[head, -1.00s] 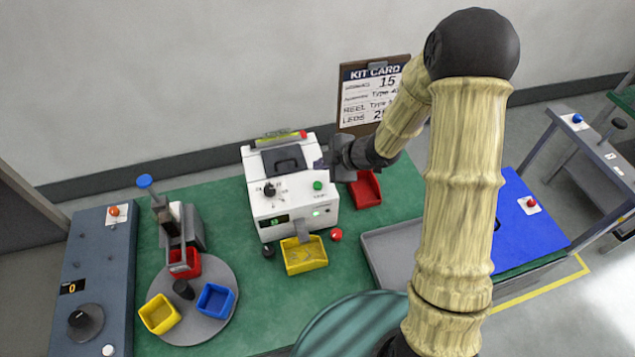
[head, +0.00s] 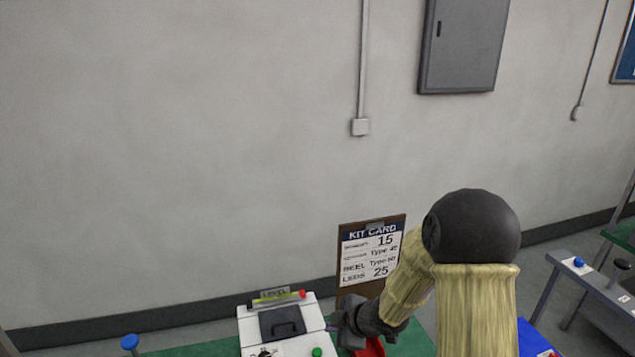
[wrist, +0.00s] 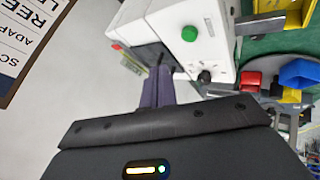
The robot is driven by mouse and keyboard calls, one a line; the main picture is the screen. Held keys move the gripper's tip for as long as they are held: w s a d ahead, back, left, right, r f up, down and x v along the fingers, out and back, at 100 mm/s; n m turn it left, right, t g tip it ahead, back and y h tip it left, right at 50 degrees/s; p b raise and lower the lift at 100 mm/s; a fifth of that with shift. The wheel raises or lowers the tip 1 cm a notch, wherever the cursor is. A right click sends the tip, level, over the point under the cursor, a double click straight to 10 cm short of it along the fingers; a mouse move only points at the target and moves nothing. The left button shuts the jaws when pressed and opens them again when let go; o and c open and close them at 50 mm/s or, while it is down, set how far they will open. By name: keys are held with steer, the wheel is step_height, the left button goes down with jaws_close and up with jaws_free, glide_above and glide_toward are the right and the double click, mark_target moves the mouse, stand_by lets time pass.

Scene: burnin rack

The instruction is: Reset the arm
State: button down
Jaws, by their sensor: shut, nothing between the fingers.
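My arm reaches up from the lower right of the head view and bends down to my gripper (head: 338,327), just right of the white machine (head: 252,332). The fingers are small in the head view. In the wrist view my gripper (wrist: 158,82) shows its dark fingers together and empty, with the white machine (wrist: 205,25) close beyond them. I cannot tell whether they touch the machine.
A kit card (head: 371,254) on a clipboard stands behind my gripper. A red bin (head: 372,347) is partly hidden below it. The wrist view shows red (wrist: 251,80) and blue bins (wrist: 300,73).

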steer(key=s+d+r+m+h+b, duration=0.25)
steer(key=s+d+m+h, duration=0.3)
steer(key=d+m, duration=0.4)
steer(key=s+d+r+m+g+b, duration=0.1)
steer(key=s+d+m+g, duration=0.1)
steer(key=s+m, duration=0.6)
steer(key=s+g, duration=0.1)
steer(key=s, duration=0.4)
steer(key=shift+r+m+h, duration=0.1)
steer(key=shift+m+h, duration=0.15)
stand_by(1.8)
